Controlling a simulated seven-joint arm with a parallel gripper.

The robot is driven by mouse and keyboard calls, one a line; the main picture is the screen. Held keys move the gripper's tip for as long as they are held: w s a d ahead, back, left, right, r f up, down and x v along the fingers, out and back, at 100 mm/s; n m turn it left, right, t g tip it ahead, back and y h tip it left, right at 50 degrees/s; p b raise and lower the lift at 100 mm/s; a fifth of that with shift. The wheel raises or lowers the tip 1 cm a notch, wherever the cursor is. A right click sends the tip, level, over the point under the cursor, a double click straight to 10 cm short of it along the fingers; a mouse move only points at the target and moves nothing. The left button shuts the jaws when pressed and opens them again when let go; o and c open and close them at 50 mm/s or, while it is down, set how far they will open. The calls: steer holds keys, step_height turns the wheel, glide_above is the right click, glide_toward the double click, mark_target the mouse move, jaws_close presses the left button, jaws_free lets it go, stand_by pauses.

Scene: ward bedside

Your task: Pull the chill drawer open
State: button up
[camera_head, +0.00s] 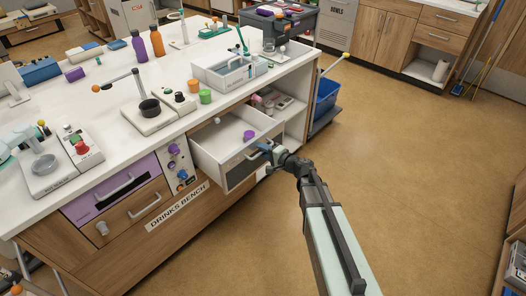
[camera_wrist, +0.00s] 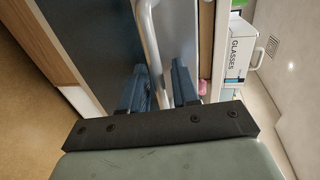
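A drawer (camera_head: 205,150) with a white inside and a dark grey front (camera_wrist: 95,40) stands pulled well out of the drinks bench in the head view. No label naming it the chill drawer is readable. A small purple object lies inside. Its pale metal bar handle (camera_wrist: 150,35) runs between the fingers of my gripper (camera_wrist: 160,85) in the wrist view. The fingers stand apart, with narrow gaps beside the bar, so the gripper looks open around it. In the head view my gripper (camera_head: 266,151) is at the drawer's front, hiding part of the handle.
The bench top (camera_head: 110,95) above carries cups, bottles and trays. A purple-fronted drawer (camera_head: 115,193) and a knob panel (camera_head: 178,165) are to the left. Open shelves (camera_head: 290,97) and a blue bin (camera_head: 326,92) are to the right. The floor (camera_head: 420,160) at right is clear.

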steer(key=v, duration=1.3)
steer(key=shift+s+d, duration=0.25)
steer(key=shift+s, duration=0.05)
stand_by(0.3)
steer(key=s+d+f+n+g+h, duration=0.25)
steer(key=s+f+g, duration=0.25)
steer(key=s+f, duration=0.3)
steer(key=s+d+f+n+g+h, duration=0.2)
steer(key=s+f+g+h, duration=0.15)
steer(key=s+f, duration=0.5)
steer(key=s+d+f+n+g+h, duration=0.25)
steer(key=s+f+g, duration=0.25)
steer(key=s+f, duration=0.35)
steer(key=s+a+f+n+g+h, duration=0.1)
steer(key=s+f, duration=0.3)
steer(key=s, duration=0.5)
steer(key=s+a+f+n+g+h, duration=0.1)
steer(key=s+f+g, duration=0.2)
steer(key=s+f, duration=0.2)
steer(key=s, duration=0.3)
steer(key=shift+s+a+f, duration=0.2)
steer(key=shift+s+f, duration=0.05)
steer(key=shift+s, duration=0.1)
